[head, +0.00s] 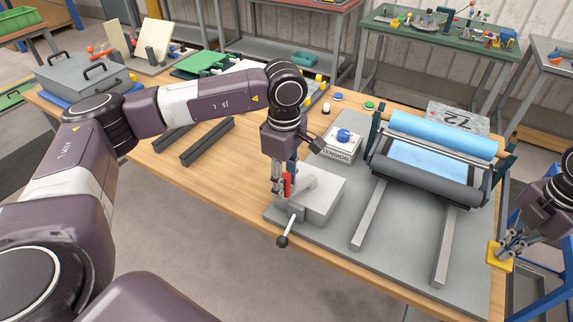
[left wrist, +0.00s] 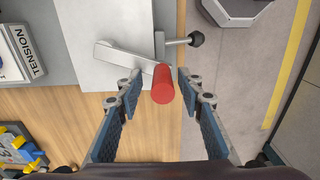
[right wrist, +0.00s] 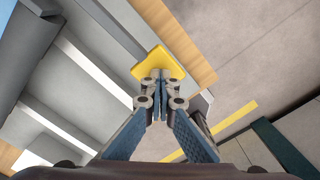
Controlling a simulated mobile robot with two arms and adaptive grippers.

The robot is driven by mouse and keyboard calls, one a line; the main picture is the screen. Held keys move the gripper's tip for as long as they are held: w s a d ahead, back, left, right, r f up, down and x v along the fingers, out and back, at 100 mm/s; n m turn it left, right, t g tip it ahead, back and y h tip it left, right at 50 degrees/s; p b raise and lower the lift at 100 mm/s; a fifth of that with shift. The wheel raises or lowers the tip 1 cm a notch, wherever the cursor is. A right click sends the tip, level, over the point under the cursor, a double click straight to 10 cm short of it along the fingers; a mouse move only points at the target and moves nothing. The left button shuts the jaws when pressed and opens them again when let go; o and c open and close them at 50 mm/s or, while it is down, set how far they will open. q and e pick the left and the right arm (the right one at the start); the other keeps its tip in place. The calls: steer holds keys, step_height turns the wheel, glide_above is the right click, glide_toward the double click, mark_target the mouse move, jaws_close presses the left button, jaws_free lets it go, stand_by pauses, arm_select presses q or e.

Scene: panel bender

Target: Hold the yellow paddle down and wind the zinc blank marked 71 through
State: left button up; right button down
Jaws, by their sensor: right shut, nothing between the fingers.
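The crank's red grip (head: 287,184) stands up from a grey block on the bench. In the left wrist view the red grip (left wrist: 162,85) is between the spread fingers of my left gripper (left wrist: 158,82), with a gap on each side. The yellow paddle (head: 495,258) is at the bench's right front corner. My right gripper (head: 508,250) is shut and empty, its tips at the yellow paddle (right wrist: 158,64); contact is hard to judge. A grey plate (head: 460,116) behind the rollers has a number that looks like 72. I see no plate marked 71.
A roller unit with a blue roller (head: 443,133) and a dark roller (head: 430,180) stands on the grey base, with two rails (head: 369,215) in front. A TENSION box (head: 340,144) with a blue knob is left of it. Dark bars (head: 207,142) lie further left.

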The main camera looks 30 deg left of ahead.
steer(key=shift+s+f, duration=0.1)
steer(key=shift+f, duration=0.15)
arm_select(q)
steer(key=shift+r, duration=3.95)
steer(key=shift+w, duration=0.1)
arm_select(e)
steer(key=shift+w+d+r, duration=0.1)
steer(key=shift+w+r, duration=0.05)
steer(key=shift+r, duration=0.35)
steer(key=shift+w+r, duration=0.15)
steer(key=shift+r, duration=0.3)
steer(key=shift+s+r, duration=0.1)
steer(key=shift+r, duration=3.6)
